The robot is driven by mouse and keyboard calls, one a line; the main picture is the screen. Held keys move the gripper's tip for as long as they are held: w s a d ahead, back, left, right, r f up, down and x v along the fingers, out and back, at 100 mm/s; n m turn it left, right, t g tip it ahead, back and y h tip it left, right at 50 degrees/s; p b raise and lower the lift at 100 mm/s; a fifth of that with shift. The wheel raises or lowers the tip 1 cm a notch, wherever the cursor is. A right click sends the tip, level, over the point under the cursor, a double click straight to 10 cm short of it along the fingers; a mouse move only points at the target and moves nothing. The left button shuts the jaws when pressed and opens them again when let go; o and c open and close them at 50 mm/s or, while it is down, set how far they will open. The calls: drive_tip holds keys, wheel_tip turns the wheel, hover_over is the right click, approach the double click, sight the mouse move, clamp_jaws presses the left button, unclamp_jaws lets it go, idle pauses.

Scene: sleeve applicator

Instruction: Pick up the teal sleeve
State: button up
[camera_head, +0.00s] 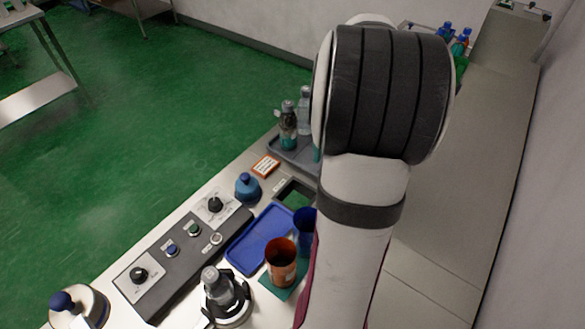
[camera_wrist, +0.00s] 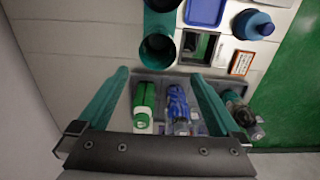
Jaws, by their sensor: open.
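The teal sleeve (camera_wrist: 158,24) stands on the bench at the top centre of the wrist view. Its round open mouth looks dark inside and faces the camera. My gripper (camera_wrist: 158,75) is open, with its two teal fingers spread wide and nothing between the tips. The sleeve shows just beyond the fingertips, roughly centred between them; I cannot tell the height gap. In the head view my arm hides the gripper and most or all of the sleeve.
A grey tray (camera_head: 290,152) holds several bottles, including a green one (camera_wrist: 143,103) and a blue one (camera_wrist: 178,103). An orange cup (camera_head: 282,262), a blue cup (camera_head: 304,232), a blue tray (camera_head: 258,240) and a control panel (camera_head: 185,262) lie left of my arm.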

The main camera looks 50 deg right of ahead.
drive_tip(key=f, duration=1)
drive_tip(key=a+f, duration=0.1)
drive_tip(key=f, duration=0.4)
drive_tip(key=shift+s, duration=0.25)
drive_tip(key=c, duration=1.2)
drive_tip(key=shift+o, duration=0.2)
drive_tip(key=shift+r, duration=0.1)
wheel_tip(320, 180, up, 4)
drive_tip(key=shift+f, duration=0.15)
drive_tip(key=s+r, duration=0.7)
drive_tip(key=s, duration=0.4)
drive_tip(key=shift+s+a, duration=0.3)
drive_tip(key=shift+s, duration=0.05)
drive_tip(key=shift+r, duration=0.2)
